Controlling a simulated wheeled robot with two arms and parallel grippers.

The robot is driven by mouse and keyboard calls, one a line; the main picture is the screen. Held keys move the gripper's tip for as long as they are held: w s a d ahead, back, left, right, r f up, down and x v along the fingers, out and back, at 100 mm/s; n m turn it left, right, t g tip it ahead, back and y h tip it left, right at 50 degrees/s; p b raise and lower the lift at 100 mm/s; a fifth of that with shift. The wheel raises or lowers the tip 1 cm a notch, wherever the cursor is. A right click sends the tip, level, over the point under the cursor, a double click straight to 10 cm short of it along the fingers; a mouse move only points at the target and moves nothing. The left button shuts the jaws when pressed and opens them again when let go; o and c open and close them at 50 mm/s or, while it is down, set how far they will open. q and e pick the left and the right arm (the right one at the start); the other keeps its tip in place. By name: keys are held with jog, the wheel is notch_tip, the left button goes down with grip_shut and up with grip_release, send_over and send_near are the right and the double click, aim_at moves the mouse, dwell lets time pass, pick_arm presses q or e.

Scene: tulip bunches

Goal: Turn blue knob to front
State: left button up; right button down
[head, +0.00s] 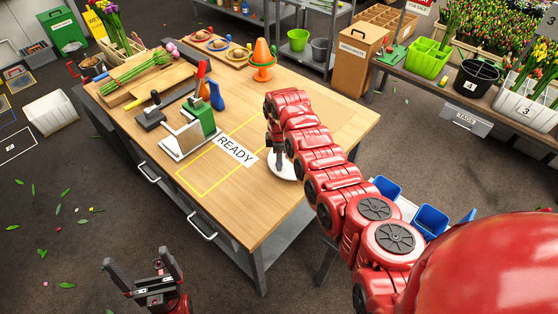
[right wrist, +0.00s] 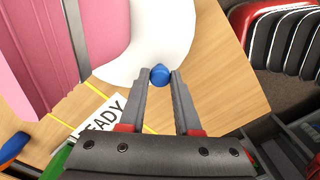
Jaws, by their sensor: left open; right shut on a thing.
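The blue knob (right wrist: 160,75) is small and round, at the edge of a white round base (right wrist: 182,42) in the right wrist view. My right gripper (right wrist: 160,80) has its two fingertips on either side of the knob, shut on it. Which way the knob points cannot be told. In the head view the white base (head: 287,170) shows partly on the table; my right arm hides the rest and the knob. My left gripper (head: 138,265) is open and empty, low in front of the table.
A READY label (head: 235,150) and yellow outline lie left of the white base. A green-and-grey tool (head: 188,135) stands further left. An orange cone (head: 262,60) stands at the back.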

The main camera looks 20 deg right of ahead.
dwell(0.4)
jog(key=c, duration=0.6)
grip_release()
jog(key=shift+w+r, duration=0.1)
jog(key=shift+r, duration=0.5)
notch_tip(320, 180, up, 16)
jog(key=b, duration=0.3)
